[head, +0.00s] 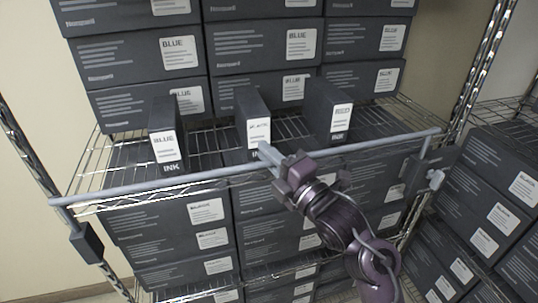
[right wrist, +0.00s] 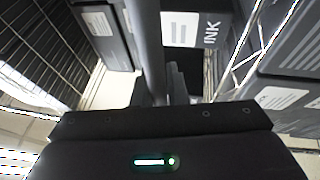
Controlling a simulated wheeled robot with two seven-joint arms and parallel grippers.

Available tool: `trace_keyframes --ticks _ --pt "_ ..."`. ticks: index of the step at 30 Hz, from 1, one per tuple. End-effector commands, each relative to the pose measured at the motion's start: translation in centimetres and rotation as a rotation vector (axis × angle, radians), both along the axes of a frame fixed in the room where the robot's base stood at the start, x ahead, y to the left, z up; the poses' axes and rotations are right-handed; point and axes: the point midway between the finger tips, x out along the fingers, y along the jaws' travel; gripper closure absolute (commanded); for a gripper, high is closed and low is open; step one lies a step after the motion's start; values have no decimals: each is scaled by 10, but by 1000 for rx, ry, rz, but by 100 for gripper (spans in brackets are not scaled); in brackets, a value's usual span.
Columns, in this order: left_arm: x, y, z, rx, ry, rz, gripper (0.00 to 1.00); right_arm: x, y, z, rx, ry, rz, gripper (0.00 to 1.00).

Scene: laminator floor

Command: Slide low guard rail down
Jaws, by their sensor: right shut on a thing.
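The low guard rail (head: 150,186) is a thin grey-blue bar across the front of the wire shelf in the head view. It tilts up toward the right. Its left end meets a dark bracket (head: 86,242) on the left post, and its right end meets another bracket (head: 430,167). My right gripper (head: 268,157) is shut on the rail near its middle, hiding a short piece of it. In the right wrist view the rail (right wrist: 147,45) runs up from the gripper body. My left gripper is not in view.
Three slim ink boxes stand on the shelf behind the rail: left (head: 164,145), middle (head: 254,125) and right (head: 330,108). Stacked dark boxes (head: 130,50) fill the shelf behind them and the level below. More boxes (head: 495,185) stand on a rack at the right.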

Motion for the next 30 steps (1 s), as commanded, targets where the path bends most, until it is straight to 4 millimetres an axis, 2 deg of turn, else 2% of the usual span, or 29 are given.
trace_keyframes --ticks 4,12,15,28,29,30 --pt "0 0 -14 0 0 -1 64 0 0 -17 -4 2 -1 100" --pt "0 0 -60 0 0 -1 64 0 0 -71 -4 2 0 100" --pt "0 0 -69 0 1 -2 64 0 0 -82 -3 2 2 100" --pt "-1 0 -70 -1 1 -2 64 0 1 -89 -5 9 2 100" --pt "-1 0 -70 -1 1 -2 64 0 1 -89 -5 10 2 84" --pt "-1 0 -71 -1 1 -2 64 0 1 -89 -5 10 2 78"
